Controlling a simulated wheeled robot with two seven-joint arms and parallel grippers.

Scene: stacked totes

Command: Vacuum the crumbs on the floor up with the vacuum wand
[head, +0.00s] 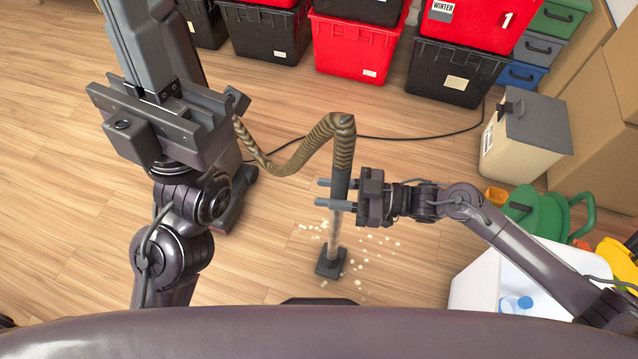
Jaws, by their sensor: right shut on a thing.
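The vacuum wand (334,232) stands nearly upright, with a dark upper part, a pale tube and a dark floor head (331,263) at floor level. My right gripper (338,194) is shut on the wand's shaft from the right, below the hose end. Pale crumbs (375,240) lie scattered on the floor on both sides of the wand and close to its head. A ribbed brown hose (290,163) runs from the wand's top to the left, behind my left gripper (145,45). The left gripper is raised close to the camera, apart from the wand; its finger opening is unclear.
Red totes (350,45) and black totes (455,72) stand stacked along the back. A beige bin with a grey lid (538,120) and cardboard boxes (600,140) stand right. A white container (485,285) is at lower right. A dark cord (420,136) crosses the floor.

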